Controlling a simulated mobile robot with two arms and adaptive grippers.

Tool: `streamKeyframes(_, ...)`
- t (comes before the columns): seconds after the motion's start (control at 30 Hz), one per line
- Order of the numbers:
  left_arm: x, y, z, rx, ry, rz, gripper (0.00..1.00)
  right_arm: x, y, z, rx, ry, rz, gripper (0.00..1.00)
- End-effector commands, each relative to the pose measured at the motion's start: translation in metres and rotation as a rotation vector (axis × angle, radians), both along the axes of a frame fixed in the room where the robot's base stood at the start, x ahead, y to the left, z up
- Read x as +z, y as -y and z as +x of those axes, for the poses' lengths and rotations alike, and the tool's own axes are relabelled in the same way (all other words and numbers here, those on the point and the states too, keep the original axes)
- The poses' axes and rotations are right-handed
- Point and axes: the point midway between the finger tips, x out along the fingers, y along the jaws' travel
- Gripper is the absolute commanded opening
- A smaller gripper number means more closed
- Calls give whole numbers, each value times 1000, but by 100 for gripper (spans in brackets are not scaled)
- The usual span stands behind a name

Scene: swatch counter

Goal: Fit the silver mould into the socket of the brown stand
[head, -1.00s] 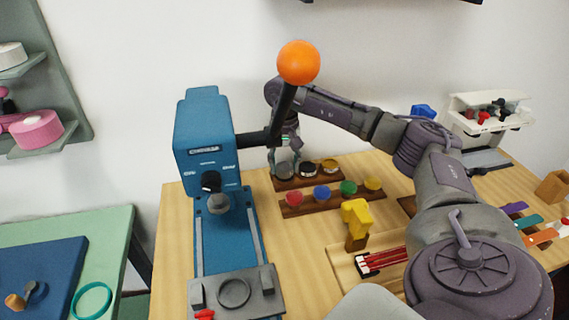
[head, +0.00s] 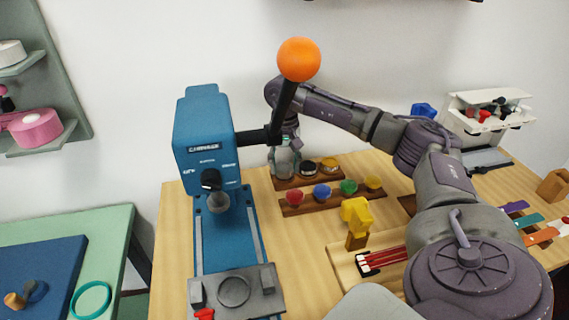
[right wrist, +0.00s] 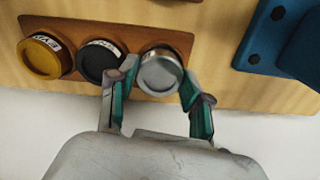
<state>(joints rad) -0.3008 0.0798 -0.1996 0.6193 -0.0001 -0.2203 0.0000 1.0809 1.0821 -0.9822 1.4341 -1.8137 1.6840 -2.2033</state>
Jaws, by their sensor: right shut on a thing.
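The silver mould (right wrist: 160,72) is a short round grey cup. It shows in the right wrist view between the two fingers of my right gripper (right wrist: 157,76), which is shut on it. In the head view the mould (head: 284,169) is at the left end of a brown stand (head: 312,180), partly hidden by the gripper (head: 286,150). The stand also bears a black mould (right wrist: 101,63) and a yellow mould (right wrist: 41,58) beside it. I cannot tell whether the silver mould sits in a socket or just above it. My left gripper is out of view.
A blue press (head: 205,140) with a long black lever and orange ball (head: 298,59) stands close left of the gripper. A second brown rack (head: 330,201) with several coloured cups lies in front. A yellow piece (head: 355,213) stands further forward. White wall is close behind.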

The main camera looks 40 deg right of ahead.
Motion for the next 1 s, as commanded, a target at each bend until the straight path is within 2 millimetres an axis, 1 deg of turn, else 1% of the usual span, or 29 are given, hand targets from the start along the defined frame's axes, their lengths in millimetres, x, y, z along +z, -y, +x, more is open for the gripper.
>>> streamKeyframes(0.53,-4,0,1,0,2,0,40,-7,0,0,0,0,0,5)
streamKeyframes(0.57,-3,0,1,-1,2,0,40,-6,0,0,0,1,0,54)
streamKeyframes(0.7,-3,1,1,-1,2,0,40,-6,0,0,0,0,0,78)
streamKeyframes(1.0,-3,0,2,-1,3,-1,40,-7,1,-1,-1,-2,-1,78)
